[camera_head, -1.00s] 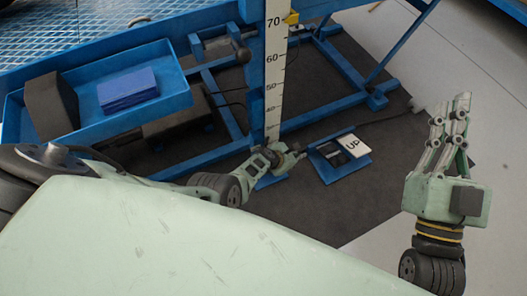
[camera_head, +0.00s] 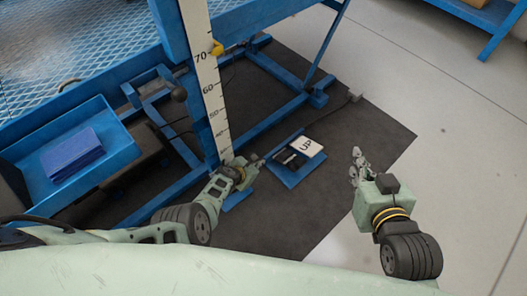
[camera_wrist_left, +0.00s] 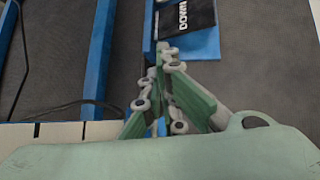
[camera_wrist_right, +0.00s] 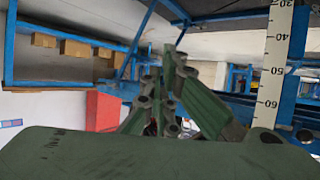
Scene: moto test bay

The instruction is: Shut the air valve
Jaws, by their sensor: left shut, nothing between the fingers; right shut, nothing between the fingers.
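A small yellow part (camera_head: 217,48) sits on the blue frame beside the white ruler post (camera_head: 206,82). It may be the air valve's handle, but it is too small to tell. My left gripper (camera_head: 258,160) is shut and empty, low near the foot of the ruler and close to the pedal plate. It also shows shut in the left wrist view (camera_wrist_left: 163,52). My right gripper (camera_head: 356,158) is shut and empty over the floor to the right, apart from the yellow part. It also shows shut in the right wrist view (camera_wrist_right: 170,58).
A blue plate (camera_head: 288,174) with a white UP pedal (camera_head: 307,147) and a dark pedal lies on the dark mat (camera_head: 362,125). A blue tray (camera_head: 112,150) with a blue block (camera_head: 74,154) is at left. Pale floor at right is clear.

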